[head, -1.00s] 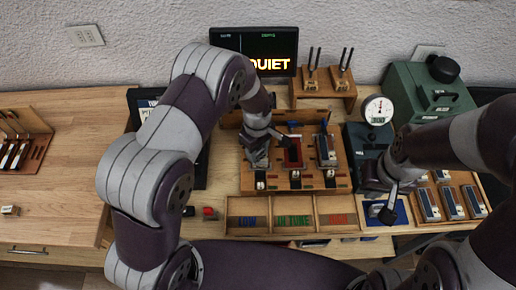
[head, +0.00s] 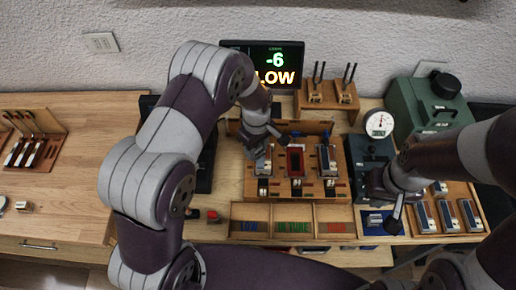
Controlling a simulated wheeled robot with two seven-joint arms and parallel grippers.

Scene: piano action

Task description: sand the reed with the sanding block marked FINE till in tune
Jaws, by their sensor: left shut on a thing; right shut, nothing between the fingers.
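The wooden fixture (head: 341,186) stands at the centre. It has a metal piece in its left station (head: 264,184), a red-framed middle station (head: 296,150) and a metal piece on the right (head: 326,158). My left gripper (head: 262,146) is shut at the left station; its fingers and what they hold are too small to make out. My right gripper (head: 396,224) is shut and empty above a blue pad (head: 373,218), right of the fixture. The monitor (head: 291,60) reads -6 LOW. No FINE marking is legible, and I cannot tell which piece is the reed.
A three-part tray (head: 347,240) labelled LOW, IN TUNE and a red label lies in front of the fixture. Several metal pieces (head: 447,216) stand at the right. A round dial (head: 379,123) and green machine (head: 417,108) are behind. The left bench (head: 70,210) is mostly clear.

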